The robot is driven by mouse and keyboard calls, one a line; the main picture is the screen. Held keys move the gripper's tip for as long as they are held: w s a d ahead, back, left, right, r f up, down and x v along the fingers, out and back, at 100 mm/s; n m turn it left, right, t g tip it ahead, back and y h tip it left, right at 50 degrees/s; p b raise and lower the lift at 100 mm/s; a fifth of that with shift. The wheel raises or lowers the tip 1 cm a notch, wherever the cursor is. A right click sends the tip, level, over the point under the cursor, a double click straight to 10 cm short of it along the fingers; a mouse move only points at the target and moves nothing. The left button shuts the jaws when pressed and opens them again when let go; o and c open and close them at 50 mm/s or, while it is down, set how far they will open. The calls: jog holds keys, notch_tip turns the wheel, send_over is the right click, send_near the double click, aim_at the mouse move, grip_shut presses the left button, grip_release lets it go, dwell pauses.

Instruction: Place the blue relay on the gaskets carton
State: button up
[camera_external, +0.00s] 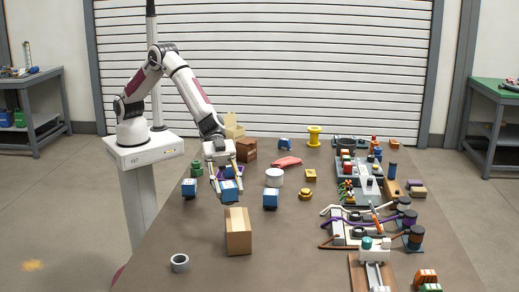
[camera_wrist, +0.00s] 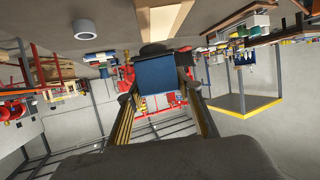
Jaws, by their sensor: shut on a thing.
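In the wrist view the relay (camera_wrist: 157,75) is between the two fingers. Similar blue-and-white blocks stand on the table to the left (camera_external: 189,188) and right (camera_external: 270,198) of it. A tan cardboard carton (camera_external: 238,232) stands upright in front of my gripper, apart from it; it also shows in the wrist view (camera_wrist: 165,18). Its label cannot be read, so I cannot tell whether it is the gaskets carton.
A brown box (camera_external: 246,150) and a pale open box (camera_external: 233,126) stand behind my gripper. A grey ring (camera_external: 180,262) lies at front left. A white cylinder (camera_external: 274,177) stands to the right. Pump parts and hoses (camera_external: 365,225) crowd the right side.

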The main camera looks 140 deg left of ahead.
aim_at(228, 196)
jog(key=shift+f, duration=1.55)
jog(key=shift+f, duration=0.1)
jog(key=o, duration=1.2)
jog(key=shift+s, duration=0.1)
jog(key=shift+v, duration=5.95)
